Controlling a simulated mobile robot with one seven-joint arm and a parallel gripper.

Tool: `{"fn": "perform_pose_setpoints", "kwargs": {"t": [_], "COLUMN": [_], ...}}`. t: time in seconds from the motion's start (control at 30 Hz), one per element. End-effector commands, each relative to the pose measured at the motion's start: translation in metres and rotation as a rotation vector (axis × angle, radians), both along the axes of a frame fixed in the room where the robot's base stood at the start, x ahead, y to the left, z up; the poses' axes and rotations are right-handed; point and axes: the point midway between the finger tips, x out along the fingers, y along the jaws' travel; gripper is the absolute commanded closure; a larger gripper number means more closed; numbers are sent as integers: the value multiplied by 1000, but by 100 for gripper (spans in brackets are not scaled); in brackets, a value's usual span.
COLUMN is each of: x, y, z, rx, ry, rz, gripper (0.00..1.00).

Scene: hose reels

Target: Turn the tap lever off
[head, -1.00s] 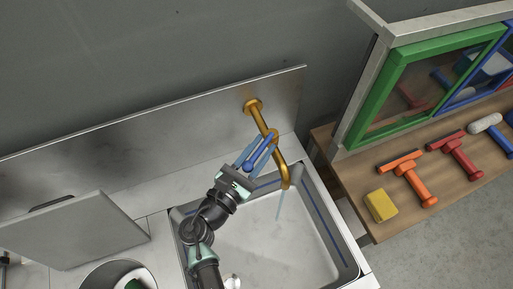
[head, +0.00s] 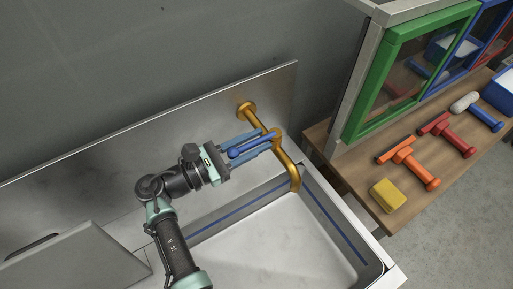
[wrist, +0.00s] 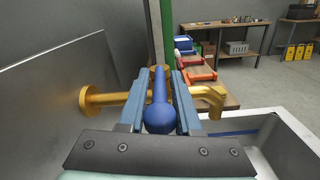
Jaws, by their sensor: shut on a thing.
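The brass tap (head: 284,160) reaches out from the steel backsplash over the sink, its spout end above the basin. Its blue lever (head: 250,147) has a rounded knob and lies between the fingers of my gripper (head: 266,141), pointing left along the backsplash in the head view. In the wrist view the lever (wrist: 159,104) runs away from me between the two blue fingers, knob nearest, with the brass tap (wrist: 212,97) crossing behind. My gripper is shut on the lever. No water stream shows below the spout. The fingers hide part of the lever's base.
The sink basin (head: 283,236) is open below the tap. The steel backsplash (head: 150,143) stands close behind my gripper. To the right, a wooden bench (head: 349,183) holds a yellow sponge (head: 387,195), orange and red tools, and a green-framed cabinet (head: 373,95).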

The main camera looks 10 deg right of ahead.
Motion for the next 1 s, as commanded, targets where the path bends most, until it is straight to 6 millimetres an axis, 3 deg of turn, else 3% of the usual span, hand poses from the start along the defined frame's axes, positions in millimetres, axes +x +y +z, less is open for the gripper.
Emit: {"fn": "perform_pose_setpoints", "kwargs": {"t": [0.57,0.6,0.67,1.0], "x": [2,2,2,1], "y": [1,1,1,4], "z": [0,0,0,-1], "rx": [0,0,0,0], "ry": [0,0,0,0], "rz": [-32,-32,-32,-32], "gripper": [100,62,52,52]}}
